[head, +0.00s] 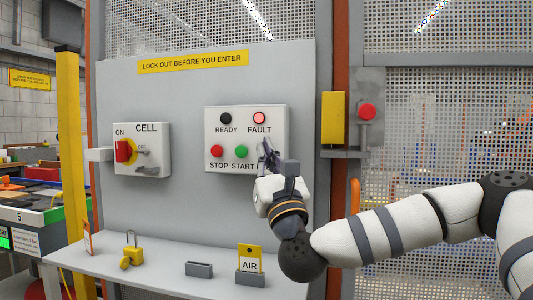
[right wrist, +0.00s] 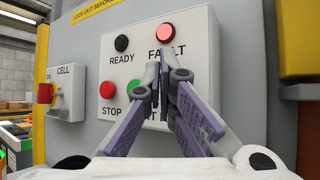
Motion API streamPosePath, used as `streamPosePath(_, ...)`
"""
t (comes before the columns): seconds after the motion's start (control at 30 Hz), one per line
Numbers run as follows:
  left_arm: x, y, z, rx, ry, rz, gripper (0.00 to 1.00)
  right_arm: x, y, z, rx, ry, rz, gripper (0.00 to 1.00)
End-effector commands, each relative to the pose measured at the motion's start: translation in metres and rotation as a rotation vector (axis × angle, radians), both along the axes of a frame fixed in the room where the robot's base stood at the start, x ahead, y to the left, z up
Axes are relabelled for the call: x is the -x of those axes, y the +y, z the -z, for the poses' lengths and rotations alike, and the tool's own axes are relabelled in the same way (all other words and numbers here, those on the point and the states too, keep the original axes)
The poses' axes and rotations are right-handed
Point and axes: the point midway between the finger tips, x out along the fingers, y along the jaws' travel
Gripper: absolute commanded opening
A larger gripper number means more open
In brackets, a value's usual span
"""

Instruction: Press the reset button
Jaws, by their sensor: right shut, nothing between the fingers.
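The control box (head: 246,124) is on the grey panel, with a dark READY lamp (head: 225,118) and a lit red FAULT lamp (head: 259,118). Below are a red STOP button (head: 217,151) and a green START button (head: 241,151). My right gripper (head: 264,146) is shut and empty in front of the box's lower right, right of START. It hides that spot, so I cannot make out the reset button. In the right wrist view the closed fingertips (right wrist: 160,72) show below FAULT; I cannot tell whether they touch the box. My left gripper is not in view.
Left of the box is the CELL switch (head: 142,149) with a red handle. A shelf (head: 170,272) below holds a yellow padlock (head: 131,256) and an AIR tag (head: 250,261). Right are a yellow box (head: 333,118) and a red knob (head: 367,111) by the mesh door.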

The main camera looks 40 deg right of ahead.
Motion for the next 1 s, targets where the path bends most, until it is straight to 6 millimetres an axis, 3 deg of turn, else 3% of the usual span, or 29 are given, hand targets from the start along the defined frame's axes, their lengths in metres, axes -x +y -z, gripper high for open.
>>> streamPosePath(1.0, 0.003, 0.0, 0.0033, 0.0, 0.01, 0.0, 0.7, -0.0079, -0.0092, 0.0003, 0.0, 0.0, 0.0, 0.0)
